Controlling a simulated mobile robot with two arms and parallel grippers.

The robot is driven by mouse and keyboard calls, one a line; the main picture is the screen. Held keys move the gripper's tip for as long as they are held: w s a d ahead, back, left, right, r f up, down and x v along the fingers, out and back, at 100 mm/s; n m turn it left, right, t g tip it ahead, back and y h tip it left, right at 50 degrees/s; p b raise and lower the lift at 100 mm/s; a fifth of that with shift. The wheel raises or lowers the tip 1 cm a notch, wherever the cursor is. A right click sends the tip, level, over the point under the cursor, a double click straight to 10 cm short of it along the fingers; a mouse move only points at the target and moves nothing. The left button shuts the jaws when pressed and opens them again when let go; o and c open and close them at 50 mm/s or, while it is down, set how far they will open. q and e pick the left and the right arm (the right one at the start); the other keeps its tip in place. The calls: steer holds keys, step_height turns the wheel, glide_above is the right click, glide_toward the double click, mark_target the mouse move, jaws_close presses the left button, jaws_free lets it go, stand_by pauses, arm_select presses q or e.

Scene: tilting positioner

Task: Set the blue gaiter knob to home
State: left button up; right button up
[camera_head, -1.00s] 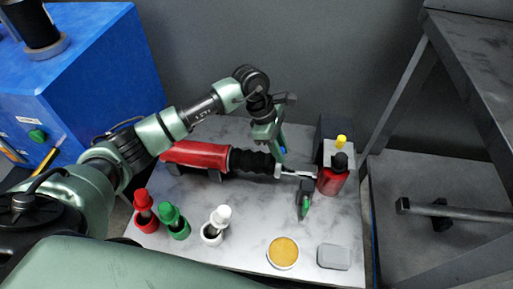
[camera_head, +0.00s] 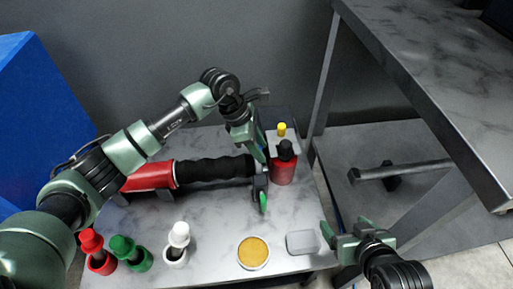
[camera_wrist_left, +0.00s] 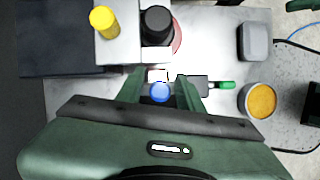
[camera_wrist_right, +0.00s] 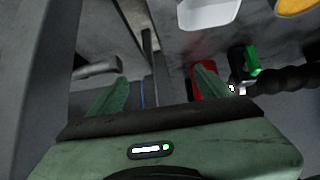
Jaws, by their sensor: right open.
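The blue gaiter knob (camera_wrist_left: 160,92) sits between the fingers of my left gripper (camera_wrist_left: 161,84) in the left wrist view. In the head view my left gripper (camera_head: 257,154) hides the knob. The black ribbed gaiter (camera_head: 215,169) runs from the red cylinder (camera_head: 148,178) to the left gripper and looks stretched. My right gripper (camera_head: 341,234) is open and empty at the lower right. It also shows in the right wrist view (camera_wrist_right: 158,90).
A red bottle (camera_head: 284,170) with a black cap stands just right of the left gripper, beside a yellow knob (camera_head: 282,129). A green-tipped lever (camera_head: 263,202) is close in front. Red, green and white knobs (camera_head: 178,234), an amber dish (camera_head: 253,252) and a grey block (camera_head: 302,242) line the front.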

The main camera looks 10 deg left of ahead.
arm_select(q)
steer(key=shift+f, duration=0.1)
arm_select(e)
steer(key=shift+d, duration=0.1)
arm_select(q)
steer(key=shift+a+r, duration=0.1)
steer(key=shift+r, duration=0.1)
steer(key=p+v, duration=0.1)
steer(key=v, duration=0.6)
steer(key=shift+r, duration=0.25)
arm_select(e)
steer(key=s+d+f+g+h, duration=0.1)
steer(key=s+d+f+g, duration=0.1)
steer(key=s, duration=0.5)
steer(key=shift+d+f+g, duration=0.15)
steer(key=shift+f+g, duration=0.45)
steer(key=shift+g, duration=0.4)
arm_select(q)
steer(key=shift+f, duration=0.1)
